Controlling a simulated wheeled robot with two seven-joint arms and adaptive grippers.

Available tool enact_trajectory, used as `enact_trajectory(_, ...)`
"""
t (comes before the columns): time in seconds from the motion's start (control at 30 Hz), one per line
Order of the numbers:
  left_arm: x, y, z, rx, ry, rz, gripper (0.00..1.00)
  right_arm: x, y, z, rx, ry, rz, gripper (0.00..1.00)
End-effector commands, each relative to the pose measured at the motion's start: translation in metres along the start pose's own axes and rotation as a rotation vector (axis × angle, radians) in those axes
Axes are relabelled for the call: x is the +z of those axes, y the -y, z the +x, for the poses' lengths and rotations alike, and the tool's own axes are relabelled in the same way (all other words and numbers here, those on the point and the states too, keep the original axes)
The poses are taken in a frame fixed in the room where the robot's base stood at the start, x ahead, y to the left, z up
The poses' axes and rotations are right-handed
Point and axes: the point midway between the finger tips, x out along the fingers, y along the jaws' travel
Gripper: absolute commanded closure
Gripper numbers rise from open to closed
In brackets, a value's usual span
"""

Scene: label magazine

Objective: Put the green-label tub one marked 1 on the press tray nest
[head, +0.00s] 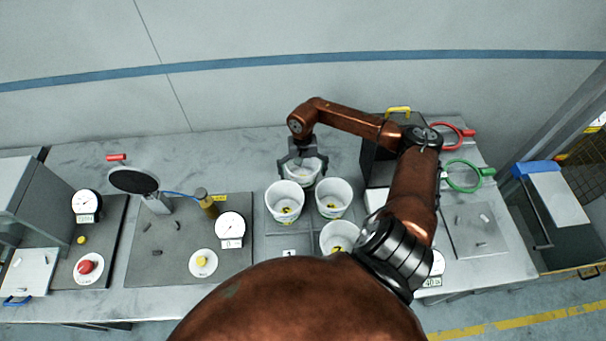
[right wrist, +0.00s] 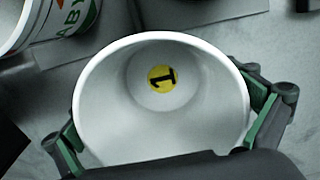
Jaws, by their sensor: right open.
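A white tub (head: 302,173) stands at the back of a group of similar tubs. In the right wrist view this tub (right wrist: 120,125) shows its open top and a yellow sticker marked 1 on its inside bottom; its outer label is hidden. My right gripper (head: 301,158) is open, with one finger on each side of the tub's rim. In the right wrist view the gripper fingers appear at the tub's left and right, and I cannot tell if they touch it. I cannot clearly make out the press tray nest. My left gripper is not in view.
Other white tubs stand close in front: one at left (head: 285,203), one at right (head: 334,199) and one nearer (head: 337,238). A dark box with a yellow handle (head: 398,110) is partly behind my right arm. Dials and a red button (head: 86,267) occupy the left bench.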

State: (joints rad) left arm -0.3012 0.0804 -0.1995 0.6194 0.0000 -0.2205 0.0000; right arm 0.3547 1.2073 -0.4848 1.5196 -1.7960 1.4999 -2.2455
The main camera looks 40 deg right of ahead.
Motion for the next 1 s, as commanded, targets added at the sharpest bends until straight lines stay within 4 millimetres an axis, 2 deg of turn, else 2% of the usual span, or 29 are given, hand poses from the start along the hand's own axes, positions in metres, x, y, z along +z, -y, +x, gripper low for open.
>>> enact_trajectory(0.1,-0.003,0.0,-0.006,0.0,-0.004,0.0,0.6,0.001,0.0,-0.005,-0.001,0.0,0.0,0.0)
enact_trajectory(0.17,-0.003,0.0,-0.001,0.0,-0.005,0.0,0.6,-0.001,0.0,-0.012,0.0,-0.004,0.0,0.0)
enact_trajectory(0.5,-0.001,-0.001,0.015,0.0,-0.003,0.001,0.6,-0.001,0.0,-0.081,0.0,-0.005,0.0,0.0)
enact_trajectory(0.7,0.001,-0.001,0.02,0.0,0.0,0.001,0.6,-0.001,0.0,-0.111,0.0,-0.002,0.0,0.0)
enact_trajectory(0.87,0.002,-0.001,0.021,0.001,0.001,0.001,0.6,0.0,0.0,-0.121,-0.001,-0.002,0.016,0.04)
enact_trajectory(1.0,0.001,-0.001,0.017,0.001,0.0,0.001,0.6,0.001,-0.001,-0.12,-0.005,-0.011,0.148,0.04)
